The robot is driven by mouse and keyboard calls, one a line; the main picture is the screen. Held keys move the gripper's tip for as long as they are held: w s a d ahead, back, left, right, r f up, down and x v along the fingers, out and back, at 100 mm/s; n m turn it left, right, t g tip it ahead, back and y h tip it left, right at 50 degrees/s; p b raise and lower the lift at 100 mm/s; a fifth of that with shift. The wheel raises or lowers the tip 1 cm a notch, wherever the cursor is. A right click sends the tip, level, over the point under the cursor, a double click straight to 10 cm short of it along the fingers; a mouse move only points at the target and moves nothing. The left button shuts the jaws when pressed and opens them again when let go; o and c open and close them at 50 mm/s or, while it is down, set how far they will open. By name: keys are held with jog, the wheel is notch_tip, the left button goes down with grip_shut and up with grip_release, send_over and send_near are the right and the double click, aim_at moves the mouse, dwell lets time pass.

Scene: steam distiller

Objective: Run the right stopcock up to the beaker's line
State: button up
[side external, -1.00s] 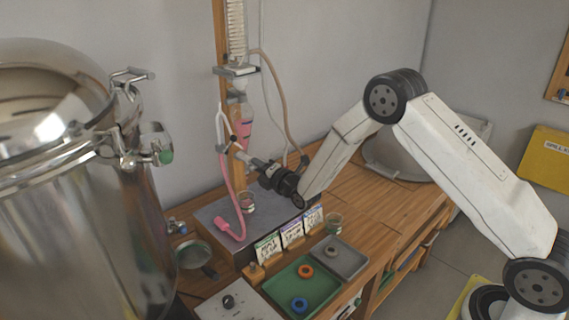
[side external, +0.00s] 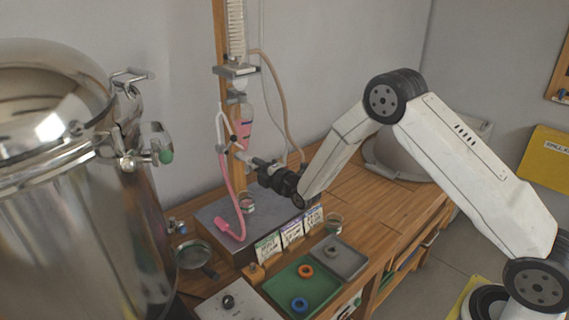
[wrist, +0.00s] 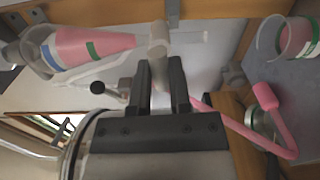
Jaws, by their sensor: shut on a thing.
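In the side external view the separating funnel (side external: 245,130) hangs on the wooden post and holds pink liquid; the wrist view shows it lying sideways at the left (wrist: 95,46). My gripper (side external: 258,165) is at the stopcock below the funnel. In the wrist view my gripper (wrist: 161,72) is shut on the pale stopcock handle (wrist: 158,38). The beaker (side external: 247,205) stands below on the grey plate, with pink in it. In the wrist view the beaker (wrist: 290,42) shows a green mark on its wall; the exact liquid level against it is unclear.
A pink hose (side external: 229,190) runs down left of the post to the grey plate (side external: 211,213). A large steel vessel (side external: 75,220) fills the left.

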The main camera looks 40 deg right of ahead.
jog(key=o, duration=0.6)
jog(key=shift+s, duration=0.15)
jog(key=shift+s, duration=3.4)
jog(key=s+m+g, duration=0.5)
jog(key=s+m, duration=0.1)
jog(key=s, duration=0.3)
jog(key=s+m+g, duration=0.5)
jog(key=s+m, duration=0.1)
jog(key=s, duration=0.3)
jog(key=s+a+m+g, duration=0.1)
jog(key=s+m+g, duration=0.4)
jog(key=s, duration=0.5)
jog(key=shift+r+m, duration=0.15)
jog(key=shift+m, duration=0.65)
